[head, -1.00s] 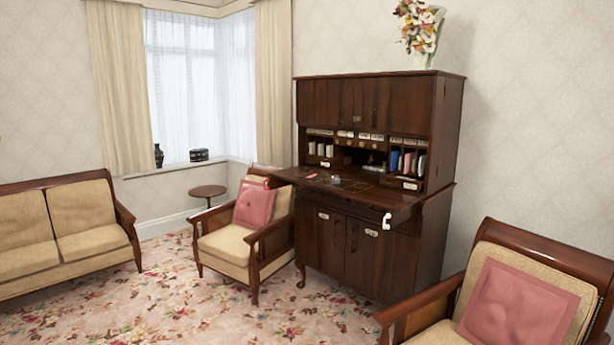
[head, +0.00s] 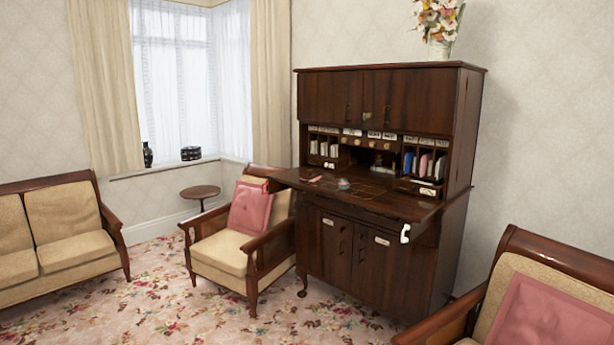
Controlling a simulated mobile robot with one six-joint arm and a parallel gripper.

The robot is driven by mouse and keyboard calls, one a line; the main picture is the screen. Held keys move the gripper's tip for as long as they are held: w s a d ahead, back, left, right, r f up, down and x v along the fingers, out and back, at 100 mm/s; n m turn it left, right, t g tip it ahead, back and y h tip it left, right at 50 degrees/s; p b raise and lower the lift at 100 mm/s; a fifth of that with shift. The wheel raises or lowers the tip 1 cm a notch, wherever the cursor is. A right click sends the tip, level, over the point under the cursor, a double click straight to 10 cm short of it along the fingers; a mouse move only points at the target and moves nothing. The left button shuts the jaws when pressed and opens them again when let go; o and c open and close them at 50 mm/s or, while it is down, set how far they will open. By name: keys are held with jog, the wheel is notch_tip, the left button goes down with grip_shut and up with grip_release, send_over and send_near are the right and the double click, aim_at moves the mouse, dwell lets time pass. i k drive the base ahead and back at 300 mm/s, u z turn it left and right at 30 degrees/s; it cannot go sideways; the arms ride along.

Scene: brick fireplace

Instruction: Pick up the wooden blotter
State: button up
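The dark wooden bureau (head: 460,135) stands against the wall with its writing flap (head: 345,199) folded down. Several small things lie on the flap: a reddish flat item (head: 315,178), a pale glassy item (head: 343,184) and some thin, dark shapes near the middle. A small dark item (head: 377,160) sits in the opening under the pigeonholes. All are too small to tell which of them is the wooden blotter. My gripper is not in view.
An armchair (head: 218,252) with a pink cushion stands left of the bureau, partly under the flap. Another armchair (head: 508,262) is close at lower right. A sofa (head: 62,222) and round side table (head: 200,191) are at left. Flowered carpet (head: 160,300) is open between them.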

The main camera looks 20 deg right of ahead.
aim_at(311, 177)
jog(key=u, duration=0.1)
jog(key=i, duration=1.7)
jog(key=u, duration=0.2)
jog(key=i, duration=1.45)
jog(key=u, duration=0.1)
